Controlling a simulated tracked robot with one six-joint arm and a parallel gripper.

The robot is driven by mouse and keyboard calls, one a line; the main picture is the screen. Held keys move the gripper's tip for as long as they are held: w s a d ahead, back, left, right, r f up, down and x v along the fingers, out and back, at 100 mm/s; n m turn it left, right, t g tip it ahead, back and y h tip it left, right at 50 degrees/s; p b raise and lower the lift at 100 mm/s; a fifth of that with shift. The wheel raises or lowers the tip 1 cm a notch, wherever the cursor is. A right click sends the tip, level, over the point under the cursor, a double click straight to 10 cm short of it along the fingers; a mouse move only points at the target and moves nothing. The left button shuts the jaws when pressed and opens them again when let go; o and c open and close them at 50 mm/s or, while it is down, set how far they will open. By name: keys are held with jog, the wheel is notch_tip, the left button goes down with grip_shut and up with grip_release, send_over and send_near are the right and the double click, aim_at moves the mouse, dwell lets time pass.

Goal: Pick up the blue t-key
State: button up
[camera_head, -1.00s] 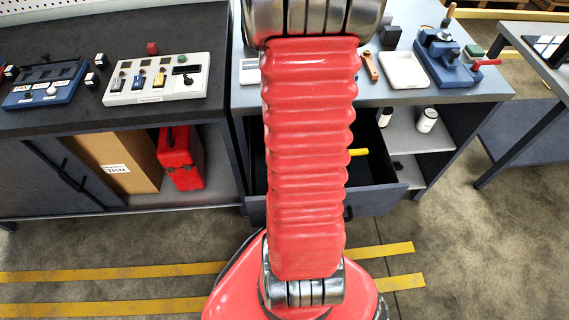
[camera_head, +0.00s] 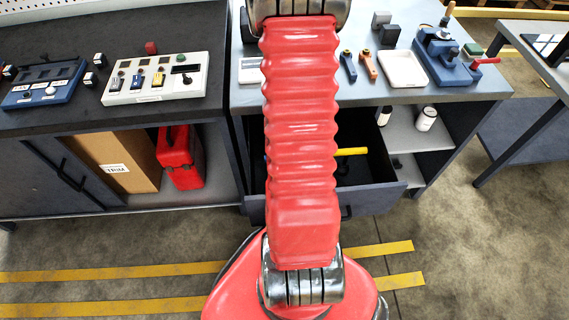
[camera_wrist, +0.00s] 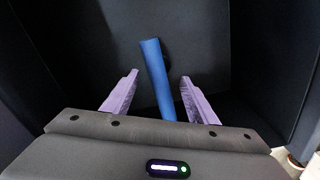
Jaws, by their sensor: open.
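In the wrist view a blue bar (camera_wrist: 156,75), which looks like part of the blue t-key, lies in a dark walled space that looks like the open drawer (camera_wrist: 100,45). My gripper (camera_wrist: 160,76) is open, with one purple finger on each side of the bar and gaps visible between. The bar's lower end is hidden behind the gripper body, and I cannot tell how far below the fingertips it lies. In the head view the open drawer (camera_head: 376,196) is partly covered by my red arm, which hides the gripper.
A yellow bar (camera_head: 351,151) lies in the drawer, near its right side. Drawer walls surround the gripper closely. On the worktop above are a blue tool (camera_head: 348,65), an orange tool (camera_head: 368,64), a white tray (camera_head: 403,84) and a blue vise (camera_head: 445,62). Bottles (camera_head: 427,118) stand on the shelf at right.

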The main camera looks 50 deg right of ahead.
jog(key=shift+f, duration=0.2)
jog(key=shift+s+f, duration=0.15)
jog(key=shift+f, duration=2.35)
grip_shut()
